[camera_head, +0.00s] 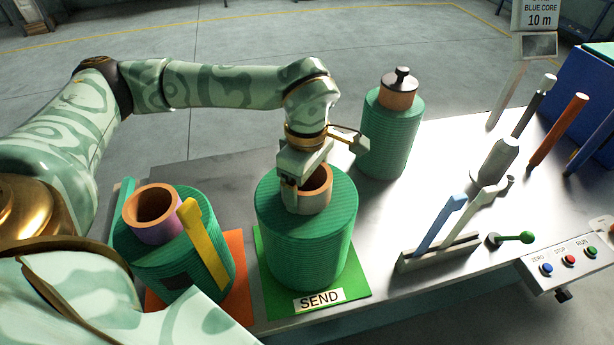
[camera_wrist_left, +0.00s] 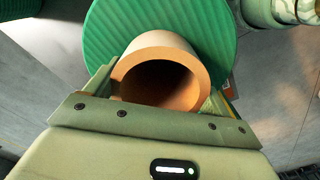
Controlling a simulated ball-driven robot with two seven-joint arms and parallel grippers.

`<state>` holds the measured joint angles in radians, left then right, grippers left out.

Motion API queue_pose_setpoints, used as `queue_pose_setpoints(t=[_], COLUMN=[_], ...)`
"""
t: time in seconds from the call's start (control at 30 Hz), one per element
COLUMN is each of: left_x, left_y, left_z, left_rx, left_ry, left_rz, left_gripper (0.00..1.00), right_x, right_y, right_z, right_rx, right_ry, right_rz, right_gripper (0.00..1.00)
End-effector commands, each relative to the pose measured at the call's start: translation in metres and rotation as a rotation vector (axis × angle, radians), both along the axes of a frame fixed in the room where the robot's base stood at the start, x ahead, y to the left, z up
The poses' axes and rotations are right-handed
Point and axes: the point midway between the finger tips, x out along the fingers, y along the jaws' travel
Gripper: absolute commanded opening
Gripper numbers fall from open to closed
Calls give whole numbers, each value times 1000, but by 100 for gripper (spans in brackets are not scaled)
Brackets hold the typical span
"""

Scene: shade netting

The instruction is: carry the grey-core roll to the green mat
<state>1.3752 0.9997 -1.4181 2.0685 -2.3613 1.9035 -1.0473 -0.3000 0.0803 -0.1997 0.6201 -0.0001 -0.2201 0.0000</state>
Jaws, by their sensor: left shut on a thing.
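The grey-core roll (camera_head: 305,240) is a big upright roll of green netting with a greyish-tan core whose inside is orange-brown. It stands over the green mat (camera_head: 273,296), which has a SEND label at its front. I cannot tell whether its underside touches the mat or hangs just above it. My left gripper (camera_head: 304,192) comes from above and is shut on the core (camera_head: 322,197) at the top of the roll. In the left wrist view the jaws (camera_wrist_left: 160,92) sit on either side of the core (camera_wrist_left: 180,50), with green netting (camera_wrist_left: 110,25) behind. My right gripper is not in view.
A purple-core roll (camera_head: 189,262) stands left on an orange mat (camera_head: 237,290), with a yellow strip at it. Another green roll (camera_head: 388,140) with a black-knobbed plug stands behind. A rack (camera_head: 440,252), upright rods and a button box (camera_head: 568,262) are at right.

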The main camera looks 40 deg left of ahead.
Motion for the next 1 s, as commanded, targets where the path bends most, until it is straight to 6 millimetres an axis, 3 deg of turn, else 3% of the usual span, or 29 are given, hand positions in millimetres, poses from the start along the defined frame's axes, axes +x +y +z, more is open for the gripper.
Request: queue_pose_setpoints(t=[0.1,0.13,0.17,0.47,0.57,0.9,1.0], left_x=[1,0,0,0,1,1,1], left_y=[0,0,0,0,0,0,0], left_z=[0,-1,-1,4,19,97,112], left_rx=[-2,0,0,0,-1,-1,-1], left_ry=[-5,0,0,-2,-6,-6,-5], left_rz=[0,0,0,0,1,0,0], left_gripper=[11,90,99,100,100,100,100], right_x=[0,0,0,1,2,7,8], right_y=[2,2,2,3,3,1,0], right_z=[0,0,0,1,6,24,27], right_rx=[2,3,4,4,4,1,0], right_ry=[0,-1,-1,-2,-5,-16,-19], right_rz=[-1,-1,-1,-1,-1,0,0], right_gripper=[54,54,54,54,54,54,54])
